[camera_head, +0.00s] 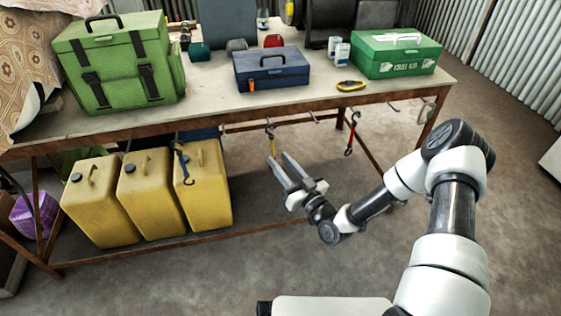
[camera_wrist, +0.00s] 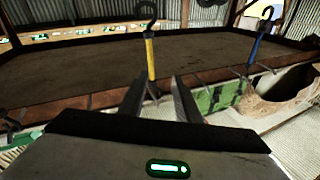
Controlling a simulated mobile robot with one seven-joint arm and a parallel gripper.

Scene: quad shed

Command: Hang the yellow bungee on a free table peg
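The yellow bungee (camera_head: 271,142) hangs below the front edge of the table (camera_head: 330,103), near the middle. In the wrist view, which looks turned over, the yellow bungee (camera_wrist: 151,58) has a dark hook at its far end and lies in line with the gap between my fingers. My gripper (camera_head: 281,160) is open with nothing visibly gripped, its fingertips close to the bungee's lower part; contact cannot be told. Its fingers also show in the wrist view (camera_wrist: 158,92). A bare-looking peg (camera_head: 314,117) is right of the yellow bungee, and another peg (camera_head: 392,107) is further right.
A red bungee (camera_head: 350,137) hangs to the right and a blue bungee (camera_head: 183,166) to the left. Yellow jerrycans (camera_head: 150,200) stand under the table's left part. A green bag (camera_head: 118,62), blue toolbox (camera_head: 271,68) and first aid kit (camera_head: 396,54) stand on top.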

